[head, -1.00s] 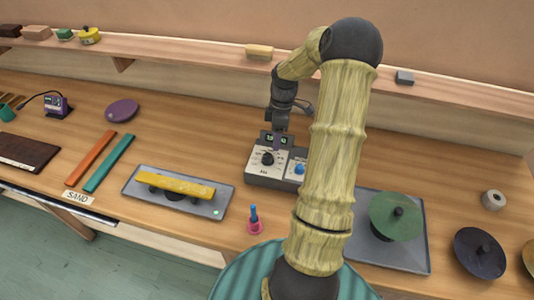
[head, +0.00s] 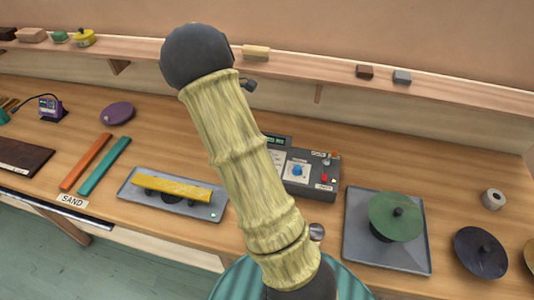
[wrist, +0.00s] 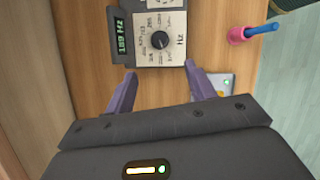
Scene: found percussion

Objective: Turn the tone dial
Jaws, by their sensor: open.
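The tone dial (wrist: 160,40) is a round black knob with a pale pointer on a cream panel marked Hz, seen in the wrist view. A small green-lit display (wrist: 121,38) sits beside it. In the head view the grey control box (head: 310,195) shows its right part, with a blue knob and a red switch; my arm hides the black dial there. My gripper (wrist: 160,69) is open and empty. Its purple fingers point toward the panel, with the dial beyond the tips and roughly centred between them. I see no contact. The head view hides the gripper.
A pink holder with a blue stick (wrist: 240,35) stands near the box. In the head view a grey tray (head: 215,208) with a yellow bar lies left, and a tray (head: 357,250) with a green disc lies right. A shelf (head: 300,83) runs along the wall behind.

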